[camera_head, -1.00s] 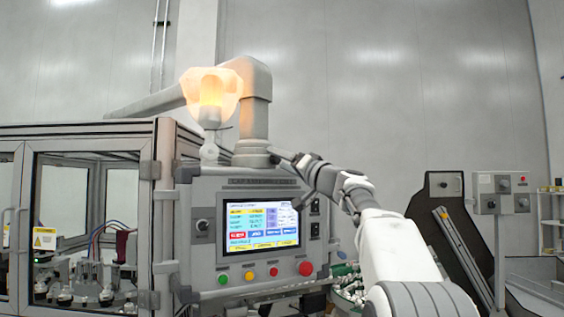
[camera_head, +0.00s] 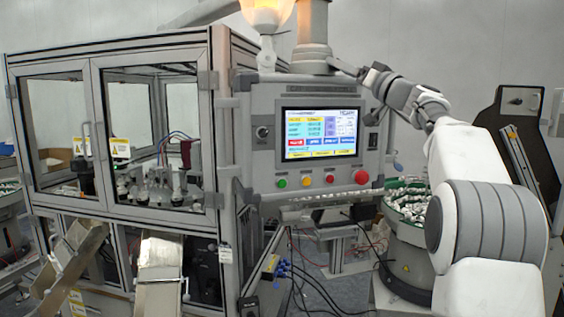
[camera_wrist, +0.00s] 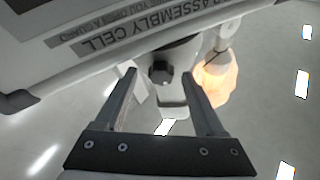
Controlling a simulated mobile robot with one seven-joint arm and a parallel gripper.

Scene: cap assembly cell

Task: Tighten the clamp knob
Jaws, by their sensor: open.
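The clamp knob (camera_wrist: 160,73) is a small dark knob on the grey column mount at the edge of the control panel. In the wrist view it shows in the gap between the fingertips. My gripper (camera_wrist: 160,82) is open, with one finger on each side of the knob in the picture. I cannot tell whether either finger touches it. In the head view my gripper (camera_head: 340,66) is at the top of the panel, beside the foot of the grey column (camera_head: 313,40). The knob cannot be made out there.
The control panel (camera_head: 262,180) has a lit screen and several buttons below it. A glowing lamp (camera_head: 266,14) is left of the column; the wrist view shows it close to the right finger (camera_wrist: 217,80). A glazed machine cabinet (camera_head: 215,120) stands left; a green-rimmed bowl of parts stands below my arm.

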